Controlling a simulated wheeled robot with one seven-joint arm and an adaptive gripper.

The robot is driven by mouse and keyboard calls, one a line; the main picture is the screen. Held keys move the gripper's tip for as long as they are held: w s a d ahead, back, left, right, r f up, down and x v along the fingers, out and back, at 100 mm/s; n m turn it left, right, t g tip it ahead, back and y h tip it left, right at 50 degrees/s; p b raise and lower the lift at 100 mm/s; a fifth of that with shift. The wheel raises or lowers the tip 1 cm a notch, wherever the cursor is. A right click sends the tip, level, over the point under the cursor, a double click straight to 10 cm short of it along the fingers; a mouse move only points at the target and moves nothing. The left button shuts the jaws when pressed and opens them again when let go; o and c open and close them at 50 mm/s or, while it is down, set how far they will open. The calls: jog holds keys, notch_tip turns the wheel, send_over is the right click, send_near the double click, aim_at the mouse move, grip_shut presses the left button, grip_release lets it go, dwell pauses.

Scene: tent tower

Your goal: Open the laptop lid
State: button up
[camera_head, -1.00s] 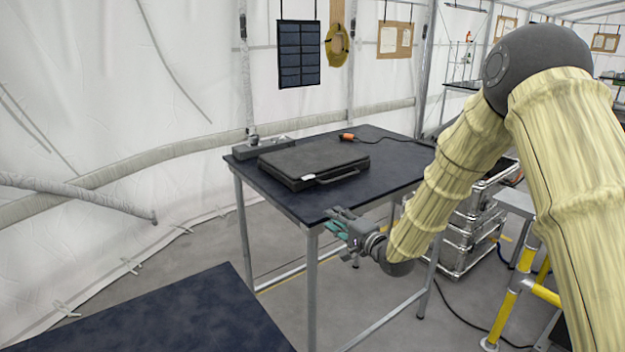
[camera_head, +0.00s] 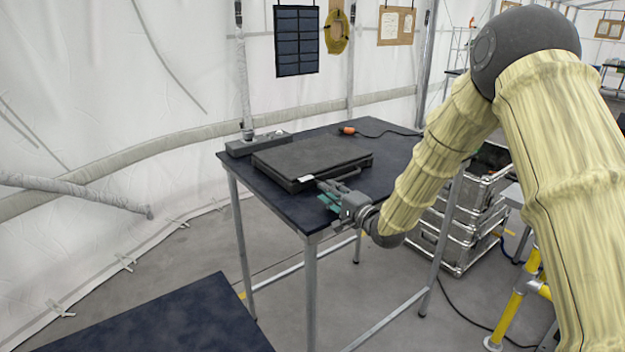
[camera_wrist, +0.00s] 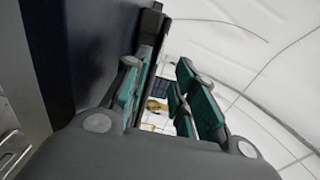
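The laptop (camera_head: 312,158) is a dark, case-like slab lying flat and closed on the dark table (camera_head: 272,200). A white label shows on its front edge. My gripper (camera_head: 326,194) is at the laptop's front edge, low over the near side of the table, and hides part of that edge. In the wrist view the two green-padded fingers (camera_wrist: 158,95) stand apart with a gap between them. The laptop's dark edge (camera_wrist: 150,30) shows there beyond the left finger. I cannot tell whether a finger touches it.
A grey box-like bar (camera_head: 258,143) lies behind the laptop. An orange-ended tool with a black cable (camera_head: 348,130) lies at the table's back. Metal cases (camera_head: 462,225) are stacked right of the table. Another dark tabletop (camera_head: 170,325) is at the lower left.

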aim_at(308, 180)
jog(key=p+x, duration=0.2)
jog(key=x, duration=0.7)
jog(key=shift+s+a, duration=0.15)
jog(key=shift+c, duration=0.4)
grip_shut()
